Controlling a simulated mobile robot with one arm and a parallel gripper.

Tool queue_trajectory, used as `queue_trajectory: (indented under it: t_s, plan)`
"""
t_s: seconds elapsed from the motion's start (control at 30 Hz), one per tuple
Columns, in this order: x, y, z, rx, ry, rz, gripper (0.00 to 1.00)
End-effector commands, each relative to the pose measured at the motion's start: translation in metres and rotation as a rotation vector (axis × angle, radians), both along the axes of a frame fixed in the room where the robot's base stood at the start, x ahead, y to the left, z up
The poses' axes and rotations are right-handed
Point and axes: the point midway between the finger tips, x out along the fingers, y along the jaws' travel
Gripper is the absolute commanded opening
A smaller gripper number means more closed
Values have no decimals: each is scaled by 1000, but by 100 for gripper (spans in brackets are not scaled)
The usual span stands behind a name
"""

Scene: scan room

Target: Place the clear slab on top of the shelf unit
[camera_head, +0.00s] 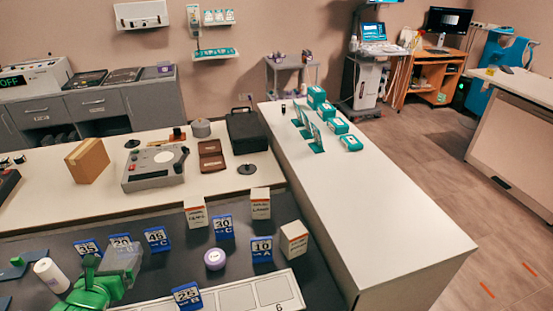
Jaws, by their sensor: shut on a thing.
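The clear slab (124,257) is a see-through block at the lower left, above the dark counter. My green gripper (104,275) is shut on it from the left and near side. Blue number cards show around and partly through the slab. A grey shelf unit (291,64) stands far off at the back wall, beyond the white counters. Small dark and purple items stand on its top, and its lower part is partly hidden by the counter. My gripper is far from it.

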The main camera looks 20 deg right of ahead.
Motion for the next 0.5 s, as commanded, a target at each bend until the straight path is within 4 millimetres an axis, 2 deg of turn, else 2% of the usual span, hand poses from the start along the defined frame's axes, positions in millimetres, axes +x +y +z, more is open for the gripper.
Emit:
queue_trajectory:
  t_s: [0.17,0.5]
  plan:
    - [22,-31,4,0,-7,-68,43]
    - [73,-128,16,-3,-25,-270,43]
